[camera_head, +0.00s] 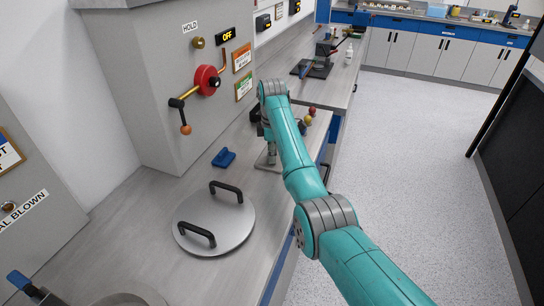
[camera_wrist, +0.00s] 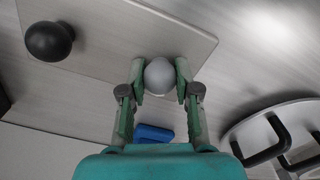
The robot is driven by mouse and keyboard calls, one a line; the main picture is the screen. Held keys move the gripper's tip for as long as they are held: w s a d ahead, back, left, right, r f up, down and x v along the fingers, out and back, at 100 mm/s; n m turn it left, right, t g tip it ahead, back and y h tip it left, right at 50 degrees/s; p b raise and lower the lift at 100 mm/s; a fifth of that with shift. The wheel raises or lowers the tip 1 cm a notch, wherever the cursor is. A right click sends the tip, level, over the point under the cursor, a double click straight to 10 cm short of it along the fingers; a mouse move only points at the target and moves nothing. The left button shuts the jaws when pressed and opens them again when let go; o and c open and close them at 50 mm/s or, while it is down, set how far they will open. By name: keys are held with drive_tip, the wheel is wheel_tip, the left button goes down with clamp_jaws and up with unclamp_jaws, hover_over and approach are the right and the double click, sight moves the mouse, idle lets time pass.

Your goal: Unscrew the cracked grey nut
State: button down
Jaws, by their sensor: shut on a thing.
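In the wrist view, a rounded light-grey piece (camera_wrist: 160,76) sits between the fingertips of my gripper (camera_wrist: 160,82). I take it to be the grey nut; no crack can be made out. The fingers are shut on it from both sides, above a pale flat plate (camera_wrist: 95,88). In the head view my gripper (camera_head: 270,148) points down over the small plate (camera_head: 265,165) on the bench, and my arm partly hides it. The nut cannot be made out there.
A round lid (camera_head: 213,235) with two black handles and a blue piece (camera_head: 224,158) lie on the bench. A grey cabinet with a red wheel (camera_head: 207,80) stands behind. Red and yellow balls (camera_head: 309,115) are close beside my arm.

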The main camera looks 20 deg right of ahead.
drive_tip(key=n, duration=0.4)
drive_tip(key=shift+n, duration=0.3)
drive_tip(key=n, duration=0.3)
drive_tip(key=c, duration=0.7)
unclamp_jaws()
drive_tip(key=shift+c, duration=0.2)
drive_tip(key=shift+r, duration=1.25)
